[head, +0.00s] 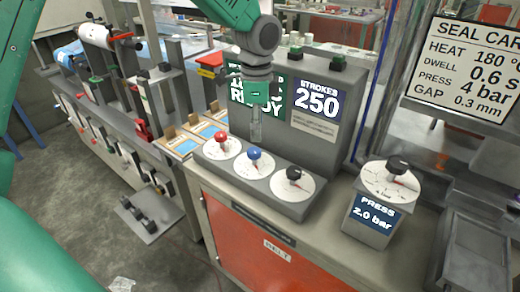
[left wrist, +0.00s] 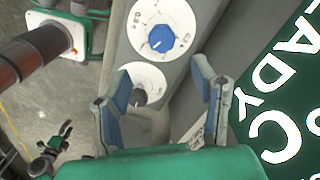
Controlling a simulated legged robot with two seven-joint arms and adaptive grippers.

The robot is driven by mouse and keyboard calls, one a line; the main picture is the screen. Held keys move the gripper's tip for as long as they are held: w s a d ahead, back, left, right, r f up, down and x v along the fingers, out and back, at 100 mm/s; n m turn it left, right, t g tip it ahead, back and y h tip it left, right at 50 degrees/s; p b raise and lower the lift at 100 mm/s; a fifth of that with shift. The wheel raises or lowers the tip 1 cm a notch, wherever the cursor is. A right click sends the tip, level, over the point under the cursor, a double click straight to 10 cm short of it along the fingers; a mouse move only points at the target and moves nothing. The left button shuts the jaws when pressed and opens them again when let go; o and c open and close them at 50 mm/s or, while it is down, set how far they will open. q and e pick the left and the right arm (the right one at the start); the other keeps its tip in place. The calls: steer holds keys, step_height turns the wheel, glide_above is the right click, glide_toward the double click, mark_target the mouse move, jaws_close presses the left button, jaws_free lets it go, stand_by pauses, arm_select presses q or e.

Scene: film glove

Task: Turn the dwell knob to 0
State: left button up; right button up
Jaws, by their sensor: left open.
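A sloped grey panel (head: 262,195) carries three white dials in a row: a red knob (head: 221,137), a blue knob (head: 254,153) in the middle and a black knob (head: 294,174). Their labels are too small to read, so which one is dwell cannot be told by name. The left wrist view shows the blue knob (left wrist: 160,40) and a dark knob (left wrist: 139,97). My left gripper (head: 256,138) points down above the panel near the blue knob, holding nothing. Its fingers (left wrist: 166,90) stand apart in the wrist view. My right gripper is not seen.
A separate dial with a black knob (head: 397,165) stands on a box with a "PRESS 2.0 bar" display (head: 375,213) at right. A sign (head: 465,70) lists dwell 0.6 s. The "STROKES 250" display housing (head: 318,105) rises behind the panel. A bench with rollers (head: 95,33) lies left.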

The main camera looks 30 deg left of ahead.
mark_target(254, 151)
arm_select(q)
steer(key=f, duration=0.2)
steer(key=a+f, duration=0.1)
steer(key=f, duration=0.2)
steer(key=a+f, duration=0.1)
steer(key=f, duration=0.1)
steer(key=shift+f, duration=0.35)
steer(key=shift+d+f, duration=0.1)
steer(key=shift+f, duration=0.1)
steer(key=shift+d, duration=0.7)
steer(key=shift+c, duration=0.8)
steer(key=c, duration=0.7)
steer(key=shift+c, duration=1.3)
steer(key=shift+a, duration=0.35)
